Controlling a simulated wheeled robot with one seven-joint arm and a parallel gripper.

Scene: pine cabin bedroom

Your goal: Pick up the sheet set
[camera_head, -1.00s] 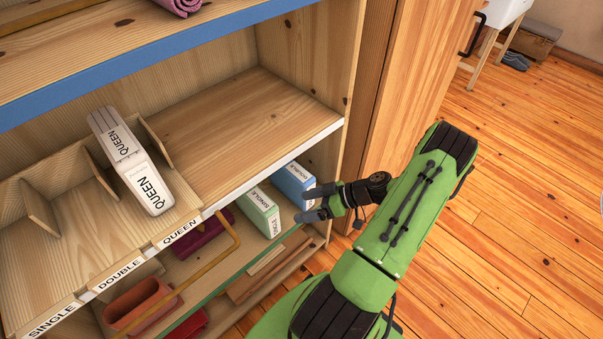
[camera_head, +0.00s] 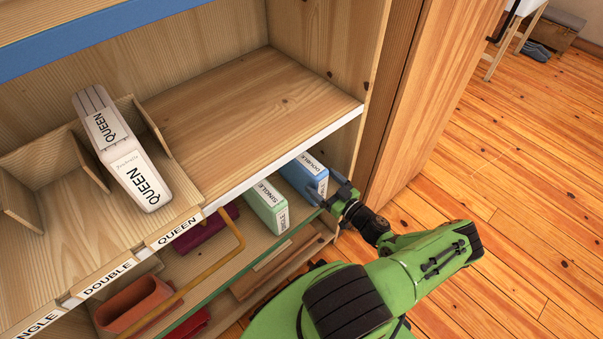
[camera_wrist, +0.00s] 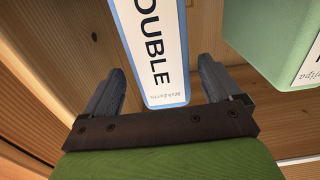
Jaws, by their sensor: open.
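Three packages labelled as sheet sets are in view. A blue one marked DOUBLE (camera_head: 307,172) stands on the lower shelf at the right. In the wrist view the blue DOUBLE package (camera_wrist: 152,45) extends between the two fingers, with a gap on each side. A green one marked SINGLE (camera_head: 267,205) stands left of it; it also shows at the upper right of the wrist view (camera_wrist: 270,40). A white one marked QUEEN (camera_head: 140,180) lies in the QUEEN slot of the upper shelf. My gripper (camera_wrist: 155,92) is open, its fingers on either side of the blue package's end.
The upper shelf (camera_head: 250,120) has a bare right half and a divider rack labelled QUEEN and DOUBLE at left. A terracotta container (camera_head: 133,303), a dark red item (camera_head: 205,228) and a yellowish bar (camera_head: 210,268) are lower left.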

